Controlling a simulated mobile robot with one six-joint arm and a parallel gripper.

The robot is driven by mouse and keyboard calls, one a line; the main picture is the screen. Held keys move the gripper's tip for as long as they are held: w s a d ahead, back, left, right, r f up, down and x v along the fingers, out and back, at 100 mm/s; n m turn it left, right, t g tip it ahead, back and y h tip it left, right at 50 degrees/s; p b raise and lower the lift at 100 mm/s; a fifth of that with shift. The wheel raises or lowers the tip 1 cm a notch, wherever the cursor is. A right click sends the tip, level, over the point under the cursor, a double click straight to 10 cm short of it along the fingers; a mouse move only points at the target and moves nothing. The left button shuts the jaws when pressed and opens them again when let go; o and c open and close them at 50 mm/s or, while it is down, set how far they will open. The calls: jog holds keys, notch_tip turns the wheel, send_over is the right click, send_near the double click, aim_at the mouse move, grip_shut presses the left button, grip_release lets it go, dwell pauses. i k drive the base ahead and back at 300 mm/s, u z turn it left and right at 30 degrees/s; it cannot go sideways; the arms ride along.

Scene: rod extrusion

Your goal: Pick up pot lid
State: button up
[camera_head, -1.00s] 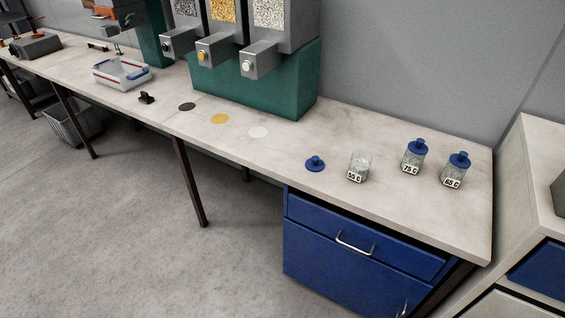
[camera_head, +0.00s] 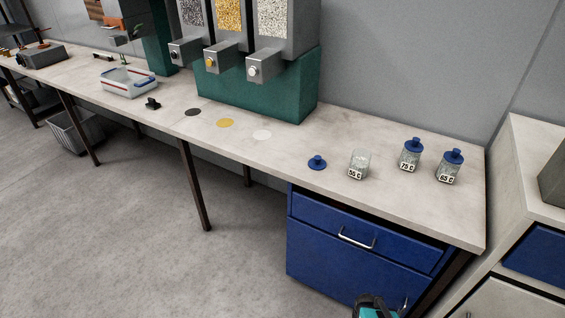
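A blue lid with a round knob (camera_head: 317,162) lies on the pale worktop (camera_head: 290,150), near its front edge above the blue drawers. An open glass pot labelled "55 C" (camera_head: 359,165) stands just right of it, without a lid. Two more glass pots, labelled "75 C" (camera_head: 409,160) and "65 C" (camera_head: 449,173), stand further right with blue lids on. A teal and black part, apparently of my arm, shows at the bottom edge, low in front of the cabinet and well away from the lid. Its fingers cannot be made out.
A blue drawer cabinet (camera_head: 345,270) stands under the worktop. Dispensers on a green base (camera_head: 290,90) stand behind. Black, yellow and white discs (camera_head: 225,123) mark the worktop to the left. The floor in front is clear.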

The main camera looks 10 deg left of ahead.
aim_at(317, 164)
jog(key=u, duration=0.35)
jog(key=k, duration=0.35)
jog(key=u, duration=1.95)
jog(key=k, duration=0.65)
jog(key=z, duration=0.45)
jog(key=i, duration=1.65)
jog(key=u, duration=0.25)
